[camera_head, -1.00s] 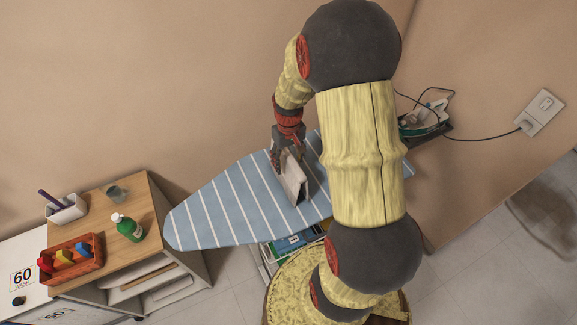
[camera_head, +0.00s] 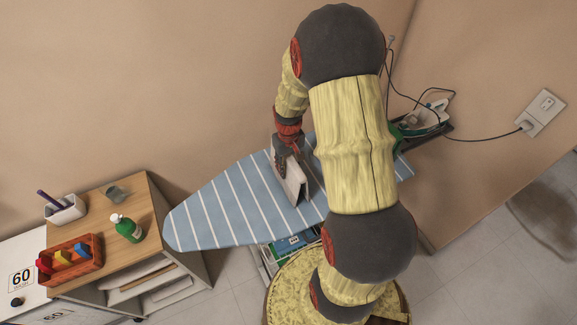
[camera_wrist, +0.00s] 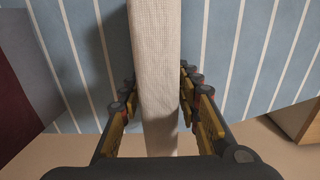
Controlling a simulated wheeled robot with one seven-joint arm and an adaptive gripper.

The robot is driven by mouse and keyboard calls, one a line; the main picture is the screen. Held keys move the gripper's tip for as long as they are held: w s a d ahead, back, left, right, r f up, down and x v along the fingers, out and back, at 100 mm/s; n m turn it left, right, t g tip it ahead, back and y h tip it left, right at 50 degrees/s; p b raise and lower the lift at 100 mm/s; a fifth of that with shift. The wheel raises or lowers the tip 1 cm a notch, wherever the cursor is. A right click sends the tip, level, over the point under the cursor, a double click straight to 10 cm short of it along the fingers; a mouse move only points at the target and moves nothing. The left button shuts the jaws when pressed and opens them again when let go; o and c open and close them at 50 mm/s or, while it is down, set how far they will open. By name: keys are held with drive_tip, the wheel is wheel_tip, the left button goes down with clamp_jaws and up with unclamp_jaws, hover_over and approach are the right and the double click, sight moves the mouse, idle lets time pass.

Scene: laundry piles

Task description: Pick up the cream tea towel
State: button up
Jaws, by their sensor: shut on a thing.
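The cream tea towel (camera_head: 295,181) is a folded, flat block standing on edge over the blue striped ironing board (camera_head: 218,211). In the wrist view the towel (camera_wrist: 155,60) runs up the middle between the fingers. My gripper (camera_wrist: 156,105) is shut on the towel, one finger on each side. In the head view my gripper (camera_head: 284,158) is at the towel's upper left end. Whether the towel's lower edge touches the board cannot be told.
An iron (camera_head: 428,116) with a cord stands at the board's right end, near a wall socket (camera_head: 540,112). The board's left part is clear.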

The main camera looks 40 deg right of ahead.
drive_tip(key=c, duration=0.6)
drive_tip(key=shift+r, duration=0.1)
drive_tip(key=shift+r, duration=0.55)
drive_tip(key=s+d+r, duration=0.2)
drive_tip(key=s+r, duration=0.2)
drive_tip(key=s+d+r+p, duration=0.1)
drive_tip(key=s+d+r, duration=0.1)
drive_tip(key=s+r, duration=0.2)
drive_tip(key=s+d+r, duration=0.3)
drive_tip(key=s, duration=0.1)
drive_tip(key=shift+s+r, duration=0.15)
drive_tip(key=shift+r, duration=0.25)
